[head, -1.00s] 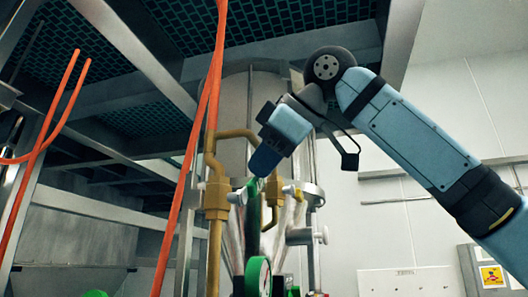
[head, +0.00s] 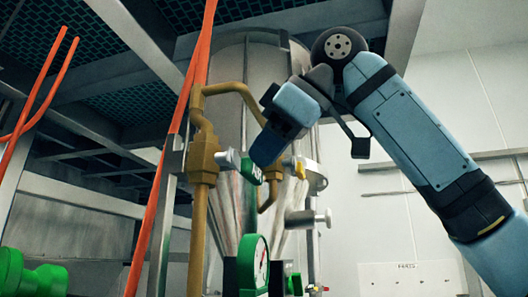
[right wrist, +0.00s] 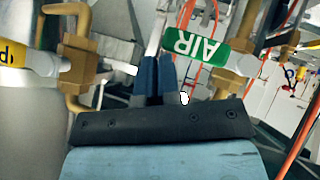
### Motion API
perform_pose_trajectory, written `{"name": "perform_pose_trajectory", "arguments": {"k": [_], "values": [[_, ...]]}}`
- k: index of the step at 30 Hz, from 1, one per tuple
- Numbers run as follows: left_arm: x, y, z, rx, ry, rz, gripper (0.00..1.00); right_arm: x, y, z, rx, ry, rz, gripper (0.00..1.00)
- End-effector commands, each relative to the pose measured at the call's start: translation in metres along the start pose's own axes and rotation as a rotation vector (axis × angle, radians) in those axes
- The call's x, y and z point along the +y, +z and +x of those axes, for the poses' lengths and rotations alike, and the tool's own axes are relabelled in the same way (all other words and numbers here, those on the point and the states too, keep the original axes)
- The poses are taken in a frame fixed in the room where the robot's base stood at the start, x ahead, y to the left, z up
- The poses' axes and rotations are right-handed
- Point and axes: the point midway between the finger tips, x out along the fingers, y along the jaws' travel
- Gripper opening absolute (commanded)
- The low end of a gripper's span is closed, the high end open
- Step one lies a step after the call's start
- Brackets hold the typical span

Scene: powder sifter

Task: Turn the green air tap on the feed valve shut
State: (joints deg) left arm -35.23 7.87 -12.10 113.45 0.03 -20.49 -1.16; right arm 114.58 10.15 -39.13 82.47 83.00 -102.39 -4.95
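The green air tap handle (head: 251,171), marked AIR, sits on the brass feed valve (head: 203,160) left of the steel vessel's front. In the right wrist view the handle (right wrist: 196,46) lies across between two brass valve bodies, its lettering upside down. My right gripper (head: 264,158) comes in from the upper right, close to the handle. In the right wrist view my right gripper's (right wrist: 155,72) dark blue fingers are together, beside the handle's free end, with nothing seen between them. Whether they touch the handle I cannot tell. My left gripper is not in view.
A yellow-tagged tap (right wrist: 14,54) is on the other valve. A green-rimmed gauge (head: 253,262) is below the air tap. Orange hoses (head: 165,180) hang left of the valve. The steel vessel (head: 235,110) is close behind. A pale wall (head: 450,110) lies at the right.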

Motion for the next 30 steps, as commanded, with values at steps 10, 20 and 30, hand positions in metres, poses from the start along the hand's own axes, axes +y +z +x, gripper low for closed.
{"name": "perform_pose_trajectory", "arguments": {"k": [10,20,30], "values": [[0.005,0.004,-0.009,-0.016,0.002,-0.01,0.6,-0.004,0.005,0.005,-0.005,-0.001,-0.004,0.0],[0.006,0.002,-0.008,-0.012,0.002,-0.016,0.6,-0.004,0.006,0.006,-0.006,0.001,-0.004,0.0],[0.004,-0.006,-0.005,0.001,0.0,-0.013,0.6,-0.005,0.004,0.005,-0.005,0.0,-0.006,0.0]]}}
